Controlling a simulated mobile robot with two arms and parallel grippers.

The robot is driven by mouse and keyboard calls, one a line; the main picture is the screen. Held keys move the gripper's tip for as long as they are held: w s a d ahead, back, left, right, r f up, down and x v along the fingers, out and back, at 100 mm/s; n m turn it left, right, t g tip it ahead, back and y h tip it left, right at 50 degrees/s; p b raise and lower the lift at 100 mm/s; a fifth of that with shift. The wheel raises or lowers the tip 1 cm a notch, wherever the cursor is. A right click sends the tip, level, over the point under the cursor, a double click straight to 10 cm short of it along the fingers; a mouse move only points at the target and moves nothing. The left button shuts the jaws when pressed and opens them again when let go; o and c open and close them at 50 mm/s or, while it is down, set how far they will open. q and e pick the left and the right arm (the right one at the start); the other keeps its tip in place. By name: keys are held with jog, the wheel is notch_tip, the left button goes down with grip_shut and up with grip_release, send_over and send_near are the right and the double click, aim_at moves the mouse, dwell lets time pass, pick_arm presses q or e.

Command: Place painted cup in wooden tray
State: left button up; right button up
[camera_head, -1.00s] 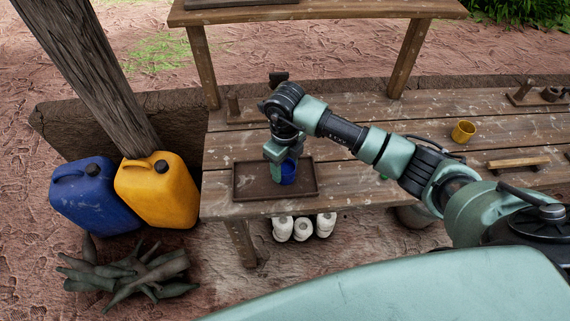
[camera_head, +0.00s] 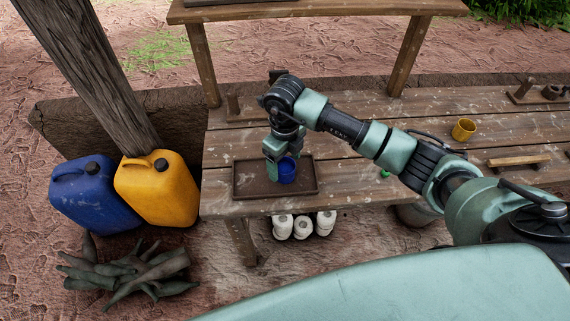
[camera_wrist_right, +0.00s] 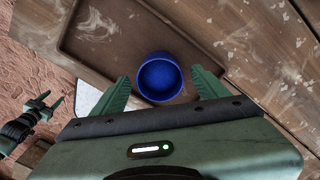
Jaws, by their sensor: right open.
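The painted cup, blue, (camera_head: 287,171) stands upright inside the wooden tray (camera_head: 246,191), a shallow dark brown tray near the left end of the bench. The cup shows from above in the right wrist view (camera_wrist_right: 160,78), in front of and between my open fingers. My right gripper (camera_head: 274,158) is just above the tray, beside the cup; it also shows in the right wrist view (camera_wrist_right: 163,92) with its fingers spread apart and nothing clamped. My left gripper does not show in the head view.
A yellow cup (camera_head: 463,130) stands on the bench (camera_head: 350,175) to the right. A wooden bar (camera_head: 518,161) lies at the right. Several white bottles (camera_head: 304,227) sit below the front edge. Blue (camera_head: 92,196) and yellow (camera_head: 160,190) jerrycans stand left of the bench.

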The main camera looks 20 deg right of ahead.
aim_at(285, 165)
notch_tip(285, 165, up, 11)
jog(key=b, duration=0.2)
jog(key=shift+f, duration=0.2)
